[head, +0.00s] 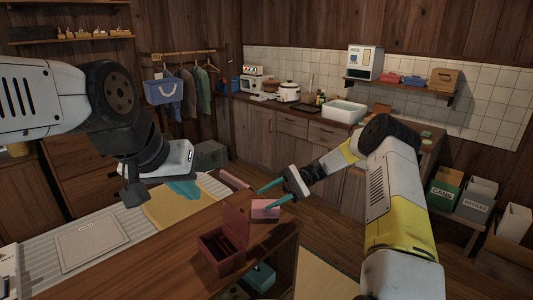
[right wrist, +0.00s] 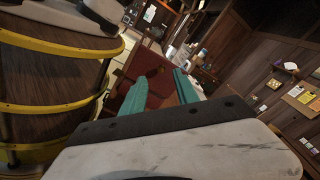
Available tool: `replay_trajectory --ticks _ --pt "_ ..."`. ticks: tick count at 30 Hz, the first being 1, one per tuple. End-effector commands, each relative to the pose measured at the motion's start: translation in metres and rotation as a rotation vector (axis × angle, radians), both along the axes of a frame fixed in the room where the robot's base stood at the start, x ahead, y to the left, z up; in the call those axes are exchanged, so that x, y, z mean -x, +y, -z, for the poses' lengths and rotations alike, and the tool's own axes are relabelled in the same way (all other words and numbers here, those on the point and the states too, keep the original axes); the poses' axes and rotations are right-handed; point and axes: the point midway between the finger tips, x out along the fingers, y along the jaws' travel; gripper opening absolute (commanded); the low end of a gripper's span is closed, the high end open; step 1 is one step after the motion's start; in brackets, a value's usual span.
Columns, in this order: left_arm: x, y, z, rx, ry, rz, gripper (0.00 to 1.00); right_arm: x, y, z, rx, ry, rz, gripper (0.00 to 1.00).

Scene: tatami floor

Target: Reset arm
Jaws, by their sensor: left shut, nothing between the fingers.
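My left gripper (head: 184,190) hangs over the yellow cloth at the left of the head view. Its teal fingers are together and hold nothing. My right gripper (head: 264,197) is above the far end of the wooden counter, pointing left. Its two teal fingers are apart, with nothing seen between them. They also show apart in the right wrist view (right wrist: 160,90). A small pink box (head: 265,211) is close below the right fingers; whether they touch it cannot be told. My right arm is stretched forward, and my left arm is bent in from the left.
A dark red box (head: 209,257) with its lid up stands on the wooden counter (head: 160,267). A yellow cloth (head: 165,211), a pale board (head: 90,240) and a pink roll (head: 235,181) lie nearby. A teal item (head: 262,275) sits on a lower shelf. Open floor lies beyond.

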Motion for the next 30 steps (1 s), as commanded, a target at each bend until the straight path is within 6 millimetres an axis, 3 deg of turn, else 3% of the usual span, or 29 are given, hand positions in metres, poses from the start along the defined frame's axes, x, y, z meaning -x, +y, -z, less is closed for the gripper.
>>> replay_trajectory --ticks 3,11,21,30 --pt "0.000 0.000 0.000 0.000 0.000 0.000 0.00 0.015 0.001 -0.030 0.141 -0.120 -0.020 0.37" --pt "0.000 0.000 0.000 0.000 0.000 0.000 0.00 0.055 -0.012 -0.079 0.436 -0.408 -0.023 0.37" --pt "0.000 0.000 0.000 0.000 0.000 0.000 0.00 0.115 -0.053 -0.132 0.736 -0.815 0.042 0.37" --pt "0.000 0.000 0.000 0.000 0.000 0.000 0.00 0.171 -0.096 -0.164 0.909 -1.188 0.153 0.37"
